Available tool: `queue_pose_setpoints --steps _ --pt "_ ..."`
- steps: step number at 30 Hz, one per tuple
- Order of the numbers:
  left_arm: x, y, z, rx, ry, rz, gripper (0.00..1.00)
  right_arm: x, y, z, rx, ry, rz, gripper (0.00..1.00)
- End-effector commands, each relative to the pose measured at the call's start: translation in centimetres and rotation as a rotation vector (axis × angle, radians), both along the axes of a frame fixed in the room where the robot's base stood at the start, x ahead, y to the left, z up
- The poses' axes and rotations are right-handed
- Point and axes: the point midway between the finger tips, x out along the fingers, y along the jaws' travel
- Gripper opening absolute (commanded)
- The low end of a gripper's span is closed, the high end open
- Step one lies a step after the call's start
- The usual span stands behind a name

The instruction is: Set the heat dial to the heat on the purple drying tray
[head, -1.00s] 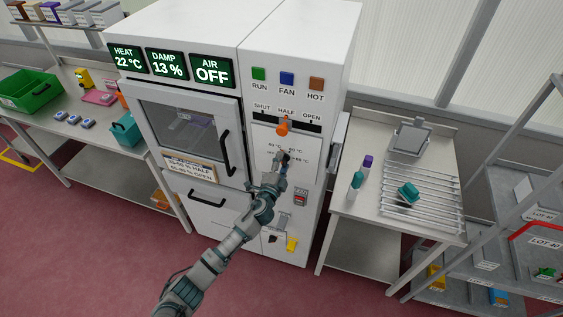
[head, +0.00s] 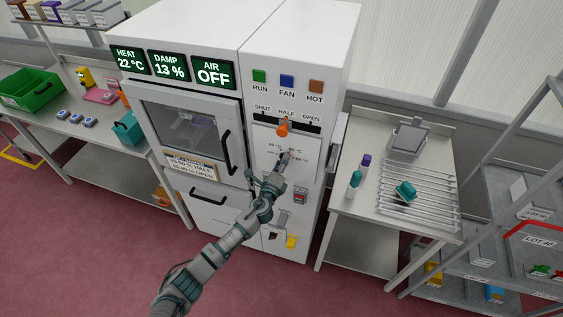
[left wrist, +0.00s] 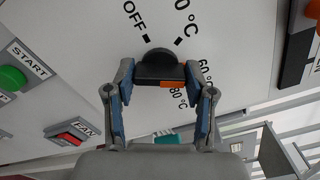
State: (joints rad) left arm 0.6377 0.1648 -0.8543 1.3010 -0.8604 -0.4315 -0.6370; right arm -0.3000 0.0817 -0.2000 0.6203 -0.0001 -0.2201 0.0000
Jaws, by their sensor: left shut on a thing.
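The heat dial (left wrist: 157,68) is a black knob with an orange mark in the left wrist view, on a white panel. OFF and several °C labels ring it, with 60 °C and 80 °C to its right. The orange mark is at its lower right edge; I cannot tell which label it points to. My left gripper (left wrist: 158,80) is shut on the knob, one finger on each side. In the head view, my left gripper (head: 283,165) is at the dial panel of the white dryer (head: 295,60). The heat display (head: 131,60) reads 22 °C.
An orange slider (head: 284,126) sits at HALF above the dial. A green START button (left wrist: 11,79) and red FAN switch (left wrist: 67,137) are on the panel in the wrist view. A steel table (head: 340,210) with a rack and bottles stands right of the dryer.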

Motion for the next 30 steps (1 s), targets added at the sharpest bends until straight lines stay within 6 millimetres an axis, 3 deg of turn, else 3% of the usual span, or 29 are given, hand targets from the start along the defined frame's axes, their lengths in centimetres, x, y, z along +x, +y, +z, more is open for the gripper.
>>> queue_pose_setpoints --steps 1,19,20,22,30 --pt "-0.24 -0.14 -0.71 0.015 0.007 -0.003 0.19 0.0 0.01 0.05 0.0 0.0 0.0 0.83" --pt "-0.29 -0.15 -1.02 0.049 0.0 -0.005 0.19 0.01 0.2 0.11 0.002 -0.001 -0.001 0.83" --pt "-0.29 -0.15 -1.02 0.049 0.0 -0.005 0.61 0.01 0.22 0.1 0.002 -0.001 -0.001 0.83" --pt "-0.27 -0.12 -0.97 0.049 -0.001 -0.004 0.79 0.0 0.31 0.1 0.003 0.0 -0.001 0.83" --pt "-0.2 -0.03 -0.45 0.047 -0.009 -0.001 0.79 0.01 0.24 0.13 0.003 0.0 -0.001 0.83"
